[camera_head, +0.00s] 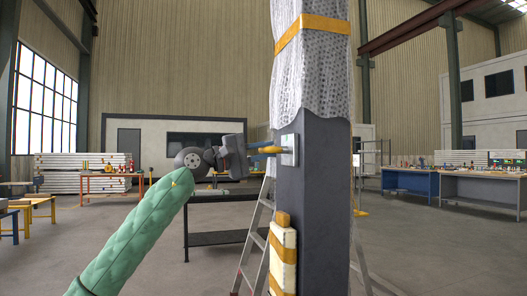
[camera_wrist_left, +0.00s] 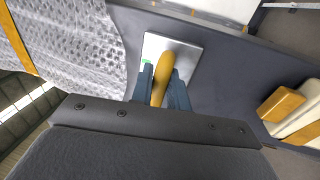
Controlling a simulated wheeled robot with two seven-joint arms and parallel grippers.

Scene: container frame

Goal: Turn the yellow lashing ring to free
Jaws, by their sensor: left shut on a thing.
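The yellow lashing ring (camera_wrist_left: 161,80) stands out from a pale metal plate (camera_wrist_left: 184,58) on the dark grey post. In the head view the ring (camera_head: 270,150) shows at the left side of the post (camera_head: 320,180), with its plate (camera_head: 289,150) behind it. My left gripper (camera_head: 262,147) reaches it from the left. In the left wrist view the fingers (camera_wrist_left: 161,90) are on either side of the ring and shut on it. The ring's lower part is hidden between the fingers. My right gripper is not in view.
Bubble wrap (camera_head: 315,75) with an orange strap covers the post's upper part. A cream block with orange bands (camera_head: 283,255) is on the post below the ring. A ladder (camera_head: 256,240) and a dark table (camera_head: 215,238) stand behind. Workbenches (camera_head: 480,190) stand far right.

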